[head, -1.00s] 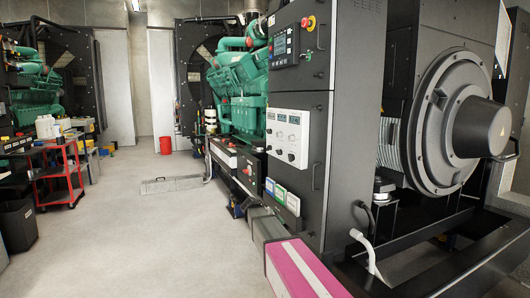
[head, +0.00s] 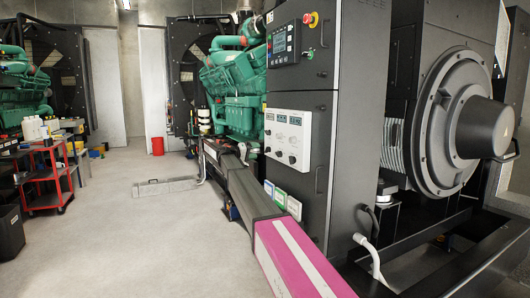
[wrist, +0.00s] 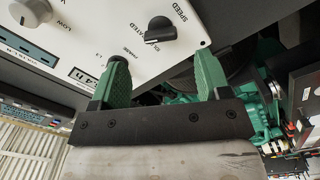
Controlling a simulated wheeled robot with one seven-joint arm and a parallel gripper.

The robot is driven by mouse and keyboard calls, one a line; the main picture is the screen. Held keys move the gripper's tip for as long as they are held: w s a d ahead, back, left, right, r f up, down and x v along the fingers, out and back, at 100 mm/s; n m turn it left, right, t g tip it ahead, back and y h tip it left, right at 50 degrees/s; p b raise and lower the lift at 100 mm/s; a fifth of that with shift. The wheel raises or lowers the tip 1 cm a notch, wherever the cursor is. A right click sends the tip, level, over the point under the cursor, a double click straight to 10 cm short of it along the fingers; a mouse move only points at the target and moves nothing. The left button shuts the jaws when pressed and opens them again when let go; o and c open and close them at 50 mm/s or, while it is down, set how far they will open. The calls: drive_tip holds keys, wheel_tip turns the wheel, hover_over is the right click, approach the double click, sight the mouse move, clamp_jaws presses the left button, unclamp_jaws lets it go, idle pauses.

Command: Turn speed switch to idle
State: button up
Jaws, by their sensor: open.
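The speed switch (wrist: 161,29) is a black knob beside the word SPEED on a white control panel (wrist: 100,25), seen at an angle in the wrist view. Small position labels lie by the knob; its exact setting is hard to read. My gripper (wrist: 162,65) is open, with two green fingers set apart below the knob in the picture. My fingertips are not clear there.
A dark cabinet (head: 345,60) carries a red emergency button (head: 310,18) above the panel. A green engine (head: 228,90) stands behind. A red cart (head: 48,175) is at left. Another knob (wrist: 31,12) is at the wrist view's upper left.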

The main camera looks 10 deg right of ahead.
sight(268, 150)
drive_tip(key=x, duration=0.6)
drive_tip(key=shift+d, duration=0.15)
drive_tip(key=c, duration=0.9)
